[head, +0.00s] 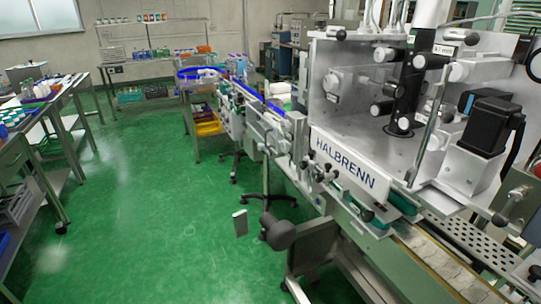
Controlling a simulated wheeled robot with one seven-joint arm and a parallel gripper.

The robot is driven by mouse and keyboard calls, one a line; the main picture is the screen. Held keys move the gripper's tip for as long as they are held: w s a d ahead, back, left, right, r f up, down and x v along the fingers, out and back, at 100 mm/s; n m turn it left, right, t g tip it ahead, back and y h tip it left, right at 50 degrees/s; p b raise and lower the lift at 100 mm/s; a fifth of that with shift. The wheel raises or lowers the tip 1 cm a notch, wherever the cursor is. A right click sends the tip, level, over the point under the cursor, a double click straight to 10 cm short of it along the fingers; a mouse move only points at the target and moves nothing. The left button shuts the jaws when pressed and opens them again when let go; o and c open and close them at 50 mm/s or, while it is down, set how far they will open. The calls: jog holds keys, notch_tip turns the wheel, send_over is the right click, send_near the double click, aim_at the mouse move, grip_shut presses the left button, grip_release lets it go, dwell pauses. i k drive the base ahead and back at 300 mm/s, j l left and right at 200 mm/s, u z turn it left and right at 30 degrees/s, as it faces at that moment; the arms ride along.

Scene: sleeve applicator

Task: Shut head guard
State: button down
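The labelling machine's head (405,90) stands at the right, with a black column, several black rollers and pale metal plates. Its front is marked HALBRENN (345,162). I cannot clearly make out the head guard. A slanted metal rod (436,115) stands at the head's right front and may belong to it. The rollers and column show plainly, with no opaque cover in front of them; a clear panel there cannot be ruled out.
A conveyor (435,258) runs along the machine's front. A bench (35,115) stands at the far left. The green floor (145,200) between is clear.

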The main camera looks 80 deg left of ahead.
aim_at(281, 235)
jog(key=u, duration=1.85)
jog(key=k+j+u, duration=0.1)
jog(key=j, duration=0.1)
